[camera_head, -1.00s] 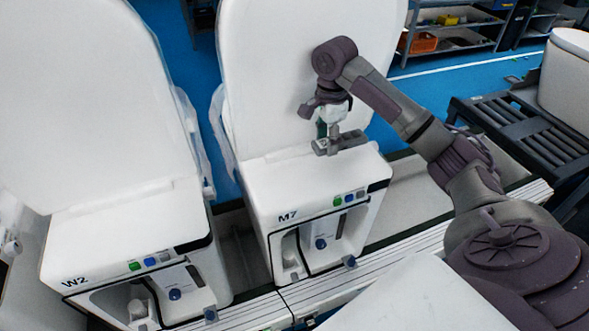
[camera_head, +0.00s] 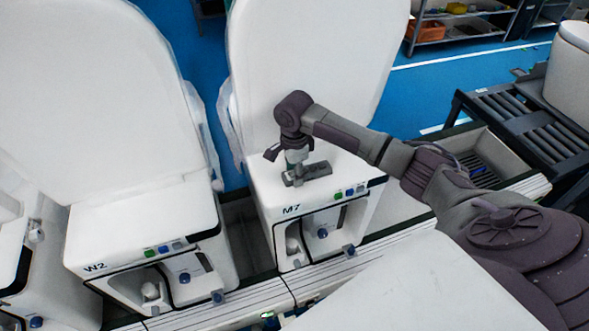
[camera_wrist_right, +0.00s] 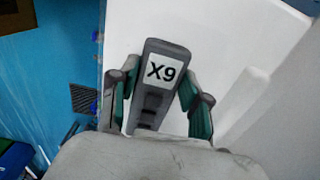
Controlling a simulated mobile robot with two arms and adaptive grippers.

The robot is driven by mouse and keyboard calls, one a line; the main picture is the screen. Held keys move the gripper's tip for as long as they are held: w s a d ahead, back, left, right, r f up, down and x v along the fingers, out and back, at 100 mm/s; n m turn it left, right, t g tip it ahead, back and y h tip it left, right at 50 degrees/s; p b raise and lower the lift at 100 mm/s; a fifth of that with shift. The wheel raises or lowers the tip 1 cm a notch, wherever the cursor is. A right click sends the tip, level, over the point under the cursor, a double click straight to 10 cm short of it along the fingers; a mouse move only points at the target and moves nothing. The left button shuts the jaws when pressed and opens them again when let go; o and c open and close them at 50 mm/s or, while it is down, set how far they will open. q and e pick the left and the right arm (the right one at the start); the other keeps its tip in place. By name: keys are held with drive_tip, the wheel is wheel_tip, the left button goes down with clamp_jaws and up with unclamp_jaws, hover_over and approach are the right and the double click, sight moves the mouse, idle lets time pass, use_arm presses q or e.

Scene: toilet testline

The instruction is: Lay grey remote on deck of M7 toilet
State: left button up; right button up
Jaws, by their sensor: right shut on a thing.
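The grey remote (camera_head: 316,170) is held by my right gripper (camera_head: 292,178) at the white deck (camera_head: 262,188) of the M7 toilet (camera_head: 290,211). I cannot tell whether the remote touches the deck. In the right wrist view, the remote (camera_wrist_right: 159,85) carries a white X9 label and sits between the two green-padded fingers of my right gripper (camera_wrist_right: 158,100). White surface shows behind it. The raised white lid (camera_head: 310,60) of M7 stands behind my gripper. My left gripper is not in view.
The W2 toilet (camera_head: 140,235) stands to the left of M7, with its own raised lid. A roller conveyor (camera_head: 520,120) lies at the right. Shelving with an orange bin (camera_head: 428,32) is at the back. A white surface (camera_head: 370,290) fills the front.

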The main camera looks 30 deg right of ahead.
drive_tip(key=o, duration=1.2)
drive_tip(key=shift+f, duration=0.1)
drive_tip(key=shift+r, duration=0.55)
wheel_tip(320, 180, up, 11)
drive_tip(key=b, duration=0.3)
drive_tip(key=shift+a, duration=0.1)
